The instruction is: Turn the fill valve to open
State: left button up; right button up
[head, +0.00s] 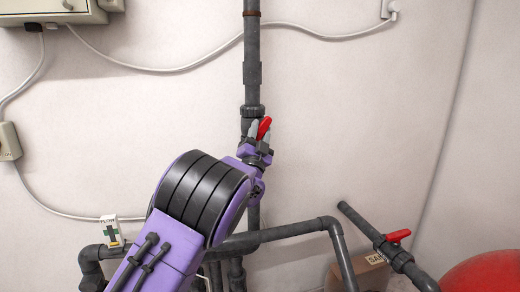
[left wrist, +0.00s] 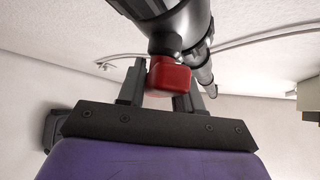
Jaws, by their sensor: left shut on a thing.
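A valve with a red handle (head: 265,127) sits on the grey vertical pipe (head: 252,85) against the wall. My left gripper (head: 259,134) is at this handle with its fingers on either side of it, shut on it. In the left wrist view the red handle (left wrist: 168,77) shows between the two dark fingers, below the dark valve body (left wrist: 172,30). The handle's upper part tilts up and slightly right in the head view. My wrist hides part of the valve and the pipe below. No label naming this valve is visible. My right gripper is not in view.
A second valve with a red handle (head: 398,236) is on a slanted pipe at the lower right. A cardboard box (head: 372,262) and a red rounded object (head: 490,275) are low at the right. A flow gauge (head: 110,231) stands at the lower left. Cables run along the wall.

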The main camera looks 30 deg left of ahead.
pick_arm(q)
jog(key=n+y+b, duration=0.1)
jog(key=n, duration=0.1)
jog(key=n+y+b, duration=0.1)
jog(key=y, duration=0.1)
jog(key=n+g+y+b, duration=0.1)
jog(key=n, duration=0.1)
jog(key=shift+f+n+y, duration=0.3)
jog(key=shift+f, duration=0.05)
jog(key=n+g+y+b, duration=0.1)
jog(key=n+g+y, duration=0.1)
jog(key=n+y, duration=0.2)
jog(key=shift+r+n, duration=0.1)
jog(key=shift+n, duration=0.2)
jog(key=shift+r+n+g+y+b, duration=0.15)
jog(key=shift+n+g+y+b, duration=0.5)
jog(key=shift+n+g+y, duration=1)
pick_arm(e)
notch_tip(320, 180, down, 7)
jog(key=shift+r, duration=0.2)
pick_arm(q)
jog(key=shift+n, duration=0.65)
jog(key=shift+r, duration=0.1)
jog(key=o, duration=1)
jog(key=shift+c, duration=0.2)
